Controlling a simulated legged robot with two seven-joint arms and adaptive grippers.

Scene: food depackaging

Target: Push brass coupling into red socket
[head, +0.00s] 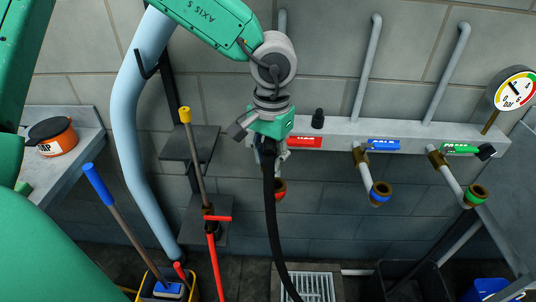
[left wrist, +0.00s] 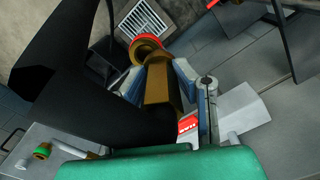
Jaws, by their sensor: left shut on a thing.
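My left gripper (head: 268,150) is in front of the wall panel, by the red label. In the left wrist view, its fingers (left wrist: 168,88) are shut on the brass coupling (left wrist: 160,84), a brown block-like body. A thick black hose (head: 270,205) hangs from the gripper to the floor and fills the left of the wrist view. The red socket (head: 280,189), a brass cup with a red band, is just below the gripper, partly behind the hose. In the wrist view the socket (left wrist: 148,47) lies just beyond the coupling; I cannot tell whether they touch. My right gripper is not in view.
Blue-banded (head: 379,193) and green-banded (head: 475,196) sockets stick out to the right. A gauge (head: 514,88) stands at far right. Red-handled tools (head: 212,250) and a light blue pipe (head: 130,120) stand left. A grate (head: 306,285) lies on the floor below.

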